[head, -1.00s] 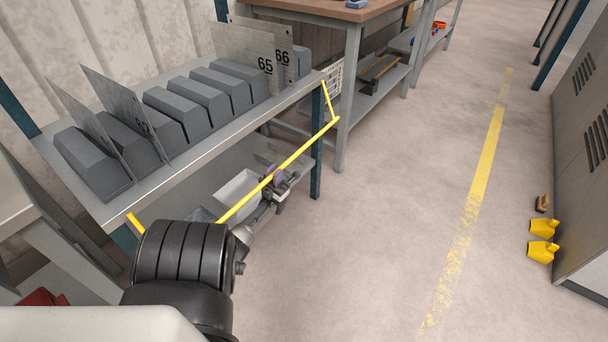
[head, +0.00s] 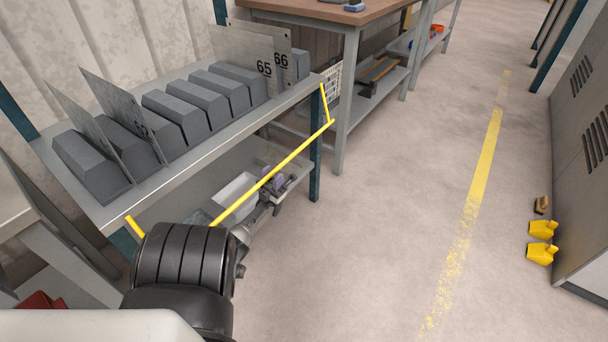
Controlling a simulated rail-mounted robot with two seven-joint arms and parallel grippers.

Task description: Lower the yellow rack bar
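The yellow rack bar (head: 300,149) runs along the front of the grey rack shelf (head: 215,119). Short yellow end arms join it to the shelf's two front corners. The bar stands out in front of the shelf, at about or a little below shelf height. My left gripper (head: 271,177) is at the middle of the bar, with purple-grey fingertips close on either side of it. It looks shut on the bar, though the contact is small in view. My black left arm hides the bar's near end. My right gripper is not in view.
Grey blocks and upright metal plates, two marked 65 (head: 264,69) and 66 (head: 281,60), stand on the shelf. A pale bin (head: 236,192) is on the lower shelf. A workbench (head: 300,14) stands beyond.

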